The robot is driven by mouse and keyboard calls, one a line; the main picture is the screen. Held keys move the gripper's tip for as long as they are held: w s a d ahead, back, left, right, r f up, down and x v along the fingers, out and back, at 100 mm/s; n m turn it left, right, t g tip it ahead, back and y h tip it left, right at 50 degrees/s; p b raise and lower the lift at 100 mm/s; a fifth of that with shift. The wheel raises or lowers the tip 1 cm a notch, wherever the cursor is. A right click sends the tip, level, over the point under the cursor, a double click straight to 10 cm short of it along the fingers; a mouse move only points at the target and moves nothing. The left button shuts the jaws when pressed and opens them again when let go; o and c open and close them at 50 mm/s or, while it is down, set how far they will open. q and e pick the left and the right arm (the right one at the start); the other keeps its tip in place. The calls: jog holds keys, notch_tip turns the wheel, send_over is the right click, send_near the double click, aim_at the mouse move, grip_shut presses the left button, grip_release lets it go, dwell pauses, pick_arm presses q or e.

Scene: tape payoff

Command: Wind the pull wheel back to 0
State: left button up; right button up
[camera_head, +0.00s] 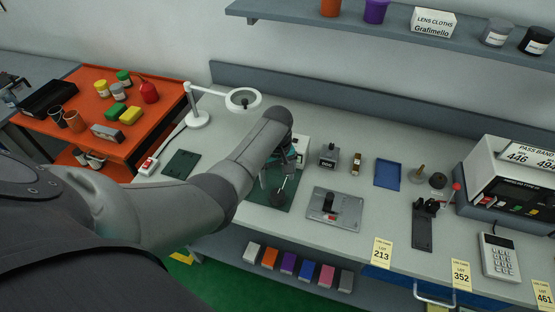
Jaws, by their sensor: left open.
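My left arm reaches in from the left over the bench, and its wrist hides much of what is below. My left gripper (286,162) is small and dark, pointing down over a green mat (292,204), and it is open. A dark round part on a thin arm (278,197) shows on the mat just below the gripper; it may belong to the tape payoff. A pale housing (303,147) shows partly behind the hand. I cannot make out the pull wheel's scale or its reading, nor whether the fingers touch anything. My right gripper is not in view.
A grey plate with a black knob (335,206) lies right of the mat. Behind it stand a small grey device (328,155) and a blue tray (387,174). A white ring lamp (243,99) stands at the back left. A large instrument (508,178) fills the right.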

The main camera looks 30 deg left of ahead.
pick_arm(q)
notch_tip(320, 180, up, 7)
dwell(0.4)
dwell(0.4)
jog(key=s+d+f+m+t, duration=0.1)
jog(key=s+d+f+m, duration=0.1)
jog(key=s+d+m, duration=0.3)
jog(key=s+f+m+t, duration=0.1)
jog(key=s+m, duration=0.1)
jog(key=s, duration=0.5)
jog(key=s+d+r+m+t, duration=0.1)
jog(key=s+d+r+m, duration=0.2)
jog(key=s, duration=0.3)
jog(key=s+d+r+m+t, duration=0.1)
jog(key=s+d+r+m, duration=0.25)
jog(key=s, duration=0.25)
notch_tip(320, 180, down, 36)
jog(key=s+g+b, duration=0.2)
jog(key=b, duration=1.1)
jog(key=s+a+f+b, duration=0.1)
jog(key=s+f+b, duration=0.4)
jog(key=f, duration=0.7)
jog(key=s+a+f+g+b, duration=0.1)
jog(key=s+f+b, duration=0.4)
jog(key=s+f, duration=0.5)
notch_tip(320, 180, down, 2)
jog(key=shift+s+a+f+b, duration=0.15)
jog(key=shift+s+a+b, duration=0.05)
jog(key=shift+a+b, duration=0.15)
